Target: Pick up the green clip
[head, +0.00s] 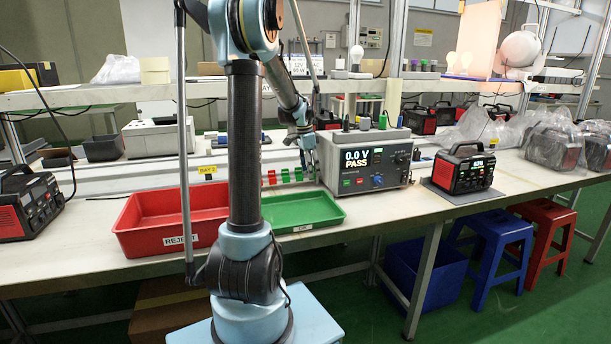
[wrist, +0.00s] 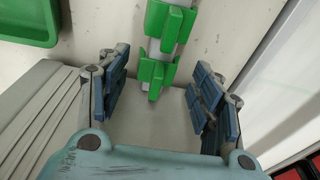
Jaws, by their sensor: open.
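Green clips sit in a row on a grey rail; in the wrist view one green clip (wrist: 157,72) is nearest my gripper and a second green clip (wrist: 170,28) is just beyond it. In the head view green clips (head: 285,175) stand beside red clips on the bench, left of the test unit. My gripper (wrist: 160,80) is open, its blue-grey fingers on either side of the nearest clip with gaps on both sides. It is also in the head view (head: 308,158), low over the right end of the row. I cannot tell its exact height above the clip.
A green tray (head: 337,214) and a red REJECT tray (head: 125,232) lie at the bench's front. The test unit (head: 398,160) reading "0.0 V PASS" stands close right of my gripper. A black-red power unit (head: 463,172) is farther right, with bare bench (head: 400,207) in front.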

